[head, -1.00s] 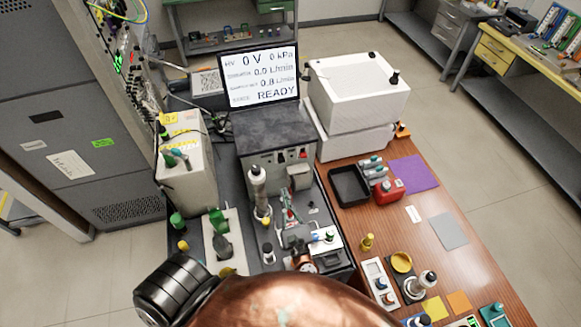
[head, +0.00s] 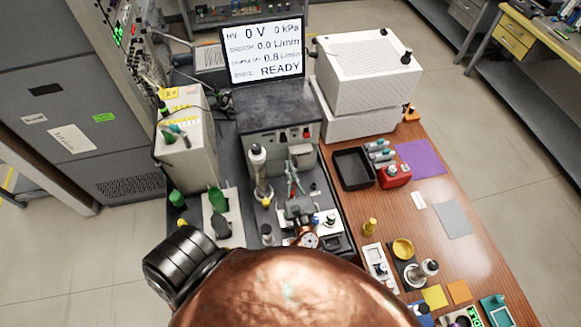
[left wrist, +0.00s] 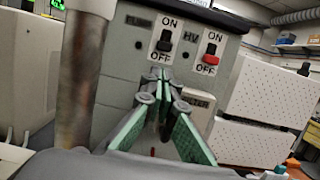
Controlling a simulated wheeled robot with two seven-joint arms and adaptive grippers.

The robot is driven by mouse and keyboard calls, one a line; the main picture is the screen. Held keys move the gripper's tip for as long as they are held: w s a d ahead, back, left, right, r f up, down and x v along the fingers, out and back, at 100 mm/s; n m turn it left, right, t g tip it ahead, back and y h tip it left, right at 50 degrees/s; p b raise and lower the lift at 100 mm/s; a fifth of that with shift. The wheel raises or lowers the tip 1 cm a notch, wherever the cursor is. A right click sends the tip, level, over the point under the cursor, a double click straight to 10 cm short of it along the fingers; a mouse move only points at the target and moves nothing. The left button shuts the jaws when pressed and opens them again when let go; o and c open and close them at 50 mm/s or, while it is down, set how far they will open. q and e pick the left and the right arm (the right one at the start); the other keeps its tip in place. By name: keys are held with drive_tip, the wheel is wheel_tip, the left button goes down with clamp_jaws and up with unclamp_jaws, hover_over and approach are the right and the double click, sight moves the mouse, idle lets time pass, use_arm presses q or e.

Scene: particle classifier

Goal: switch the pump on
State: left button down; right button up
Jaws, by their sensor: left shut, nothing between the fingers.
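The pump switch (left wrist: 164,43) is a black rocker on the console's front panel, with ON above it and OFF below it. Its lever appears lowered, toward OFF. It also shows small in the head view (head: 283,135). My left gripper (left wrist: 163,74) is shut and empty, its green-padded fingers pointing at the panel. In the left wrist view its tips appear just below the pump switch; I cannot tell whether they touch the panel. In the head view the left gripper (head: 290,164) is in front of the console. My right gripper is not in view.
The red HV switch (left wrist: 211,57) sits right of the pump switch. A metal column (left wrist: 78,80) stands left of the fingers. A white perforated box (head: 365,70) stands right of the console.

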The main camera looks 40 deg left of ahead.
sight(284, 141)
use_arm(q)
drive_tip(key=shift+p+x, duration=1)
drive_tip(key=shift+x, duration=2.55)
drive_tip(key=shift+r+p, duration=0.75)
drive_tip(key=shift+r, duration=0.8)
drive_tip(key=shift+f, duration=0.1)
